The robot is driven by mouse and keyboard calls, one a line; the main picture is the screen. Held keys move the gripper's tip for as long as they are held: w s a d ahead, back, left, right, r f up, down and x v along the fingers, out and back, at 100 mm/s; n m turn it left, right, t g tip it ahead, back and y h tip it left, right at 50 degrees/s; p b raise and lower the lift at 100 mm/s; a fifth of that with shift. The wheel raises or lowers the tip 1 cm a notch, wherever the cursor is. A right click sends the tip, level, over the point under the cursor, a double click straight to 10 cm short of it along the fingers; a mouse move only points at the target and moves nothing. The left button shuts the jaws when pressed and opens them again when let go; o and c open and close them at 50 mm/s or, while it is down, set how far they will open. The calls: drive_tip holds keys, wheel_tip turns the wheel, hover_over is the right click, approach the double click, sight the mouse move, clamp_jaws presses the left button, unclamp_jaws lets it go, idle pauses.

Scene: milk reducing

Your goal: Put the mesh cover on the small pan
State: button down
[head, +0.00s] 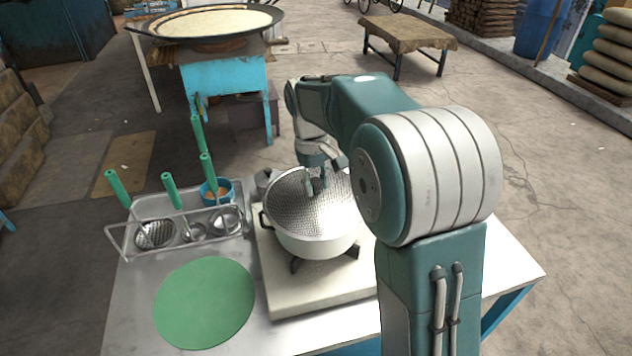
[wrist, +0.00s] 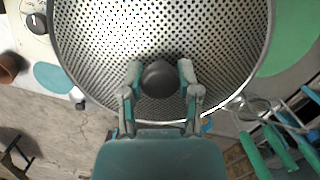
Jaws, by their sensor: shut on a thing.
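The mesh cover (head: 300,198) is a round perforated metal disc at the top of the small pan (head: 312,244), a pale metal pan on the stove. I cannot tell whether the cover rests fully on the rim or is just above it. The mesh cover (wrist: 110,45) fills the top of that view and hides the pan's inside.
A rack (head: 182,226) with several green-handled ladles stands left of the pan. A green round mat (head: 205,302) lies at the table's front left. A large wide pan (head: 205,22) stands on a blue stand behind. The table's right side is partly hidden by my arm.

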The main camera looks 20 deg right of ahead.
drive_tip(key=shift+f, duration=0.5)
drive_tip(key=shift+c, duration=1.2)
unclamp_jaws()
wheel_tip(320, 180, up, 12)
drive_tip(key=w, duration=0.1)
drive_tip(key=shift+w+a+f, duration=0.15)
drive_tip(key=shift+w+a, duration=0.25)
drive_tip(key=r, duration=0.4)
drive_tip(key=w+r, duration=0.1)
drive_tip(key=r, duration=0.1)
drive_tip(key=shift+a, duration=0.2)
drive_tip(key=shift+s, duration=0.1)
